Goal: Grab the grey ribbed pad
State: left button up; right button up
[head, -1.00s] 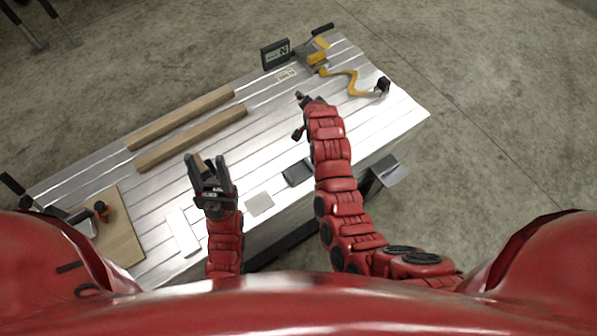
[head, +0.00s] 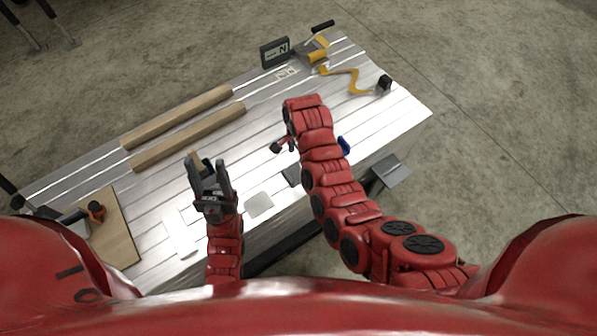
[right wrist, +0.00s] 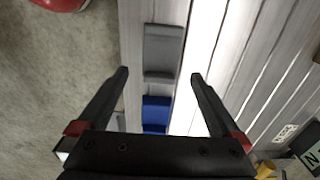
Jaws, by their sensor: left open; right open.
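The grey ribbed pad (right wrist: 163,48) lies near the edge of the metal trailer bed in the right wrist view, ahead of the fingertips. In the head view, only a dark corner of the pad (head: 291,176) shows beside my right arm; the rest is hidden. My right gripper (right wrist: 160,75) is open and empty, its two fingers spread to either side of the pad's line. In the head view, my right arm mostly hides this gripper. My left gripper (head: 208,162) is open over the left half of the bed, apart from the pad.
A blue item (right wrist: 156,113) lies close to the pad along the same edge. A light grey plate (head: 259,204) and a white piece (head: 180,232) lie near the front edge. Two wooden bars (head: 188,138), a yellow-handled tool (head: 343,76) and a dark sign (head: 274,52) are farther back.

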aim_at(298, 168)
jog(key=shift+a+f, duration=0.2)
jog(key=shift+f, duration=4.05)
jog(key=c, duration=1.2)
jog(key=shift+o, duration=0.2)
jog(key=shift+r, duration=0.2)
